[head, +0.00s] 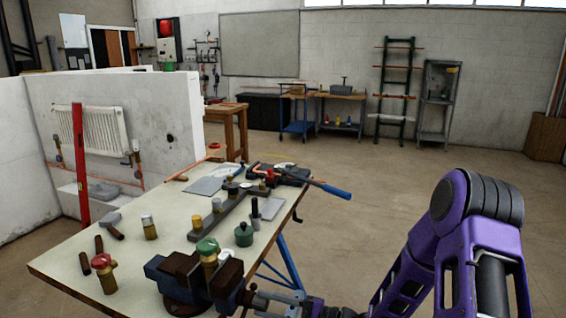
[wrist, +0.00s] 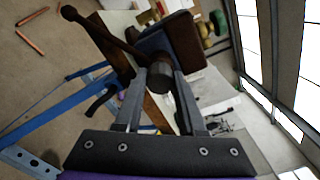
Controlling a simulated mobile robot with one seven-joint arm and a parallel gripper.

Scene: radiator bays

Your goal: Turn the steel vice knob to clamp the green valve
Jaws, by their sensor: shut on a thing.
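The green-topped brass valve (head: 208,250) stands upright between the brown jaw pads of the blue vice (head: 160,268) at the near edge of the table. Whether the jaws press on it, I cannot tell. My gripper (head: 248,298) is at the right end of the vice, low in the head view. In the wrist view, my gripper (wrist: 160,92) is shut on the dark round steel vice knob (wrist: 159,76), one finger on each side. A bar handle (wrist: 100,32) runs from the knob to the upper left. The vice's jaw block (wrist: 172,45) is just beyond.
The table (head: 75,262) also carries a red-topped valve (head: 103,270), a silver-topped valve (head: 149,228), a small green pot (head: 243,235) and a grey rail with brass fittings (head: 225,217). A blue-handled tool (head: 325,187) overhangs the right edge. The floor at right is clear.

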